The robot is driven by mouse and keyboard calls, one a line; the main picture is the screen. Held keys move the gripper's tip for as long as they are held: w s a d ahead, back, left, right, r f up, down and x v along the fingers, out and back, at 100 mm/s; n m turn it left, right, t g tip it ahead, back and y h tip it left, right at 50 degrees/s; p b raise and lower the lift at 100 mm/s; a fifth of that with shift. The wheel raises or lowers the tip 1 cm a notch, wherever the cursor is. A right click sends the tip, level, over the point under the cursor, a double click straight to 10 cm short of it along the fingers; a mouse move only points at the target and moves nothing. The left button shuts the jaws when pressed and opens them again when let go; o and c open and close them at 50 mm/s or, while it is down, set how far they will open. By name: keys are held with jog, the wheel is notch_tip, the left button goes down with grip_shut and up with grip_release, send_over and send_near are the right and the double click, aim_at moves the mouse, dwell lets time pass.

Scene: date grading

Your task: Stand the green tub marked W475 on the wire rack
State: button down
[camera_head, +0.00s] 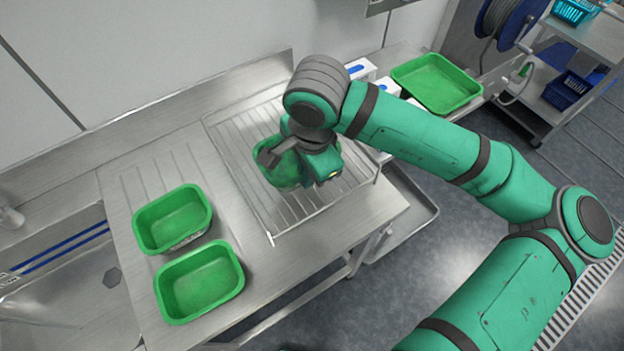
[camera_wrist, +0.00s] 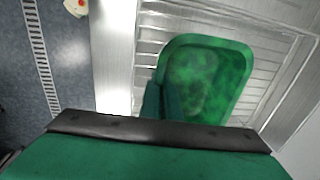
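A green tub (camera_head: 282,172) is over the wire rack (camera_head: 229,152), partly hidden by my wrist in the head view. In the wrist view the tub (camera_wrist: 215,75) appears upright, open side up, above the rack's wires (camera_wrist: 147,45). I cannot tell whether its base touches them. My gripper (camera_wrist: 164,98) has one finger on each side of the tub's near-left wall and looks shut on it. The fingers are mostly hidden in the head view. No W475 mark is readable on this tub.
Two more green tubs (camera_head: 173,219) (camera_head: 200,281) stand on the steel drainboard left of the rack; their marks are unreadable. A larger green tray (camera_head: 437,83) lies beyond the rack beside white boxes (camera_head: 361,70). A sink (camera_head: 60,300) is at left. Bare wires surround the held tub.

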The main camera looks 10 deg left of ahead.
jog(key=shift+w+d+f, duration=0.3)
jog(key=shift+w+f, duration=0.4)
jog(key=shift+f, duration=0.25)
jog(key=shift+w+d+f, duration=0.1)
jog(key=shift+w+f, duration=0.05)
jog(key=shift+f, duration=1.65)
jog(key=c, duration=2)
grip_release()
jog(key=shift+f, duration=0.1)
notch_tip(320, 180, up, 12)
jog(key=s+d, duration=0.1)
jog(key=shift+d, duration=0.1)
